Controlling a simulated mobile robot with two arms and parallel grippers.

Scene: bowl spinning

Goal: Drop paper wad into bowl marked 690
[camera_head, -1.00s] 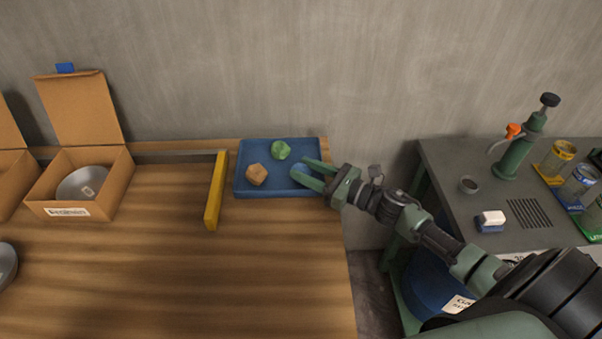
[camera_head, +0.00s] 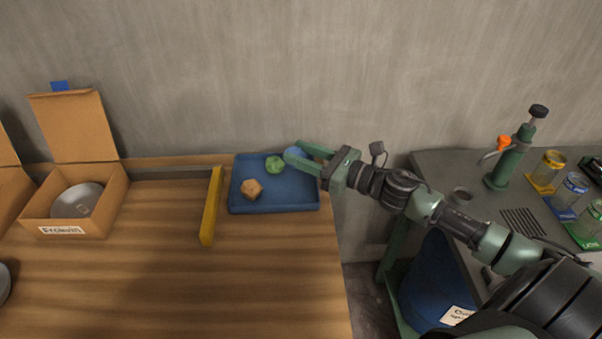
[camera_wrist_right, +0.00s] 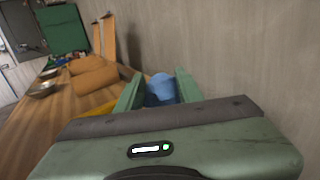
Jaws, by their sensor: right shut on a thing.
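My right gripper (camera_head: 302,157) is shut on a blue paper wad (camera_head: 297,152) above the right part of the blue tray (camera_head: 275,205). The wad also shows between the fingers in the right wrist view (camera_wrist_right: 160,88). A green wad (camera_head: 275,164) and an orange-brown wad (camera_head: 251,189) lie in the tray. A metal bowl (camera_head: 78,199) sits in an open cardboard box (camera_head: 70,220) at the left. Another bowl (camera_head: 3,284) is cut by the left edge. I cannot read 690 on either bowl. My left gripper is not in view.
A yellow bar (camera_head: 211,207) stands on the wooden table (camera_head: 170,280) between the box and the tray. The table front is clear. A grey bench (camera_head: 440,170) at the right holds a green pump (camera_head: 508,155) and several jars.

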